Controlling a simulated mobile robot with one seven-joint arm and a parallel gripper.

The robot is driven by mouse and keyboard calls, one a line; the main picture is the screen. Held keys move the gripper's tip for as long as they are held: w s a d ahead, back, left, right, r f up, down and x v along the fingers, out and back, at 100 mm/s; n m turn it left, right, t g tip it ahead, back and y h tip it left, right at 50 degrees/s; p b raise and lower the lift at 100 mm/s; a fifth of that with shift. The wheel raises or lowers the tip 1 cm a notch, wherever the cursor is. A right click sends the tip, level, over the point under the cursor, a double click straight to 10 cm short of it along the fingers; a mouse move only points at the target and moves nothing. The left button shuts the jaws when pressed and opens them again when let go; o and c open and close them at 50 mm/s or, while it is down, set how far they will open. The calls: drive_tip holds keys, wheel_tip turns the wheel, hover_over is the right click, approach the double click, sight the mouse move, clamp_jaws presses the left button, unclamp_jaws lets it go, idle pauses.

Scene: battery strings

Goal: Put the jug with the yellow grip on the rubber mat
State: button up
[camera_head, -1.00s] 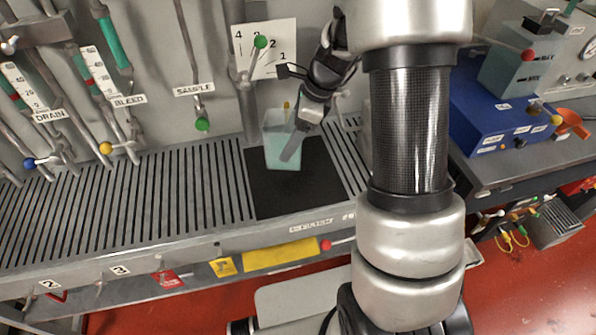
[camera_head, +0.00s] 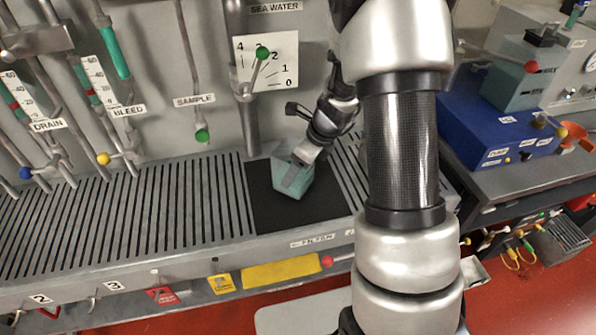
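The jug (camera_head: 290,184) is a pale teal, see-through container over the black rubber mat (camera_head: 262,215). It looks turned or tilted, and I cannot tell whether its base rests flat on the mat. Its yellow grip does not show now. My gripper (camera_head: 298,170) comes down from the upper right and lies against the jug's upper part. A grey finger crosses the jug's face. The other finger is hidden, so its closure cannot be seen.
A slotted grey bench top (camera_head: 130,215) surrounds the mat. Pipes and valves with coloured knobs stand behind it, including a green one (camera_head: 202,135). At right, a teal container with a black top (camera_head: 516,72) stands on a blue box (camera_head: 495,125).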

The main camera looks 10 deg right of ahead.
drive_tip(key=shift+f, duration=0.3)
drive_tip(key=shift+f, duration=0.1)
drive_tip(key=shift+f, duration=0.15)
drive_tip(key=o, duration=1.5)
